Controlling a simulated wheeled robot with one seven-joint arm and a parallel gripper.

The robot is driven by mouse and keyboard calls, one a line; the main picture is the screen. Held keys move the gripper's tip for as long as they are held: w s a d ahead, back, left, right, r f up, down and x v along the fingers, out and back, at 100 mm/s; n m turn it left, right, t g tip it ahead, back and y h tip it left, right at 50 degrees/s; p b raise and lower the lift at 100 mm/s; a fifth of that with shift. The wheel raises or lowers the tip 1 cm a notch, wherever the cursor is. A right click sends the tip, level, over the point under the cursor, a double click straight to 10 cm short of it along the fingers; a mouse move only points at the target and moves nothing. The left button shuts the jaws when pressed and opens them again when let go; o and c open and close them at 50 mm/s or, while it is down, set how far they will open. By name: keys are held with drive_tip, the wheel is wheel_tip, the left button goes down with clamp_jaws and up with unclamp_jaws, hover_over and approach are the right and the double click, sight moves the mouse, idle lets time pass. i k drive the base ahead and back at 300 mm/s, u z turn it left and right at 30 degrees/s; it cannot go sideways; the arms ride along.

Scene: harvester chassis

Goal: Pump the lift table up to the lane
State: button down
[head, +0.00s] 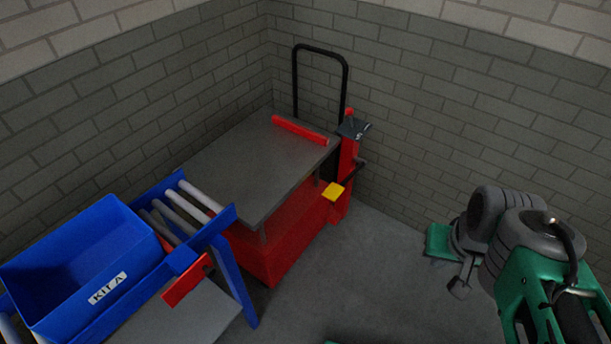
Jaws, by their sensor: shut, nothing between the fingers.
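The lift table has a flat grey top (235,165) over a red base (290,245), in the corner by the brick walls. A red bar (300,130) lies along the top's far edge. A yellow pedal (333,191) sticks out from the red post at the table's right end. A black push handle (346,75) rises behind. The blue lane (222,222) with grey rollers meets the table's near left side; I cannot tell their exact height difference. My gripper (458,289) is at the right, shut and empty, well apart from the pedal.
A blue bin marked KIT A (120,245) sits on the lane. A red piece (187,284) is at the lane's near side, above a grey surface (205,318). Bare floor (375,275) lies between the table and my arm. Brick walls close off the back.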

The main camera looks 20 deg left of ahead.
sight(334, 190)
drive_tip(key=u, duration=0.9)
drive_tip(key=i, duration=0.95)
drive_tip(key=u, duration=0.8)
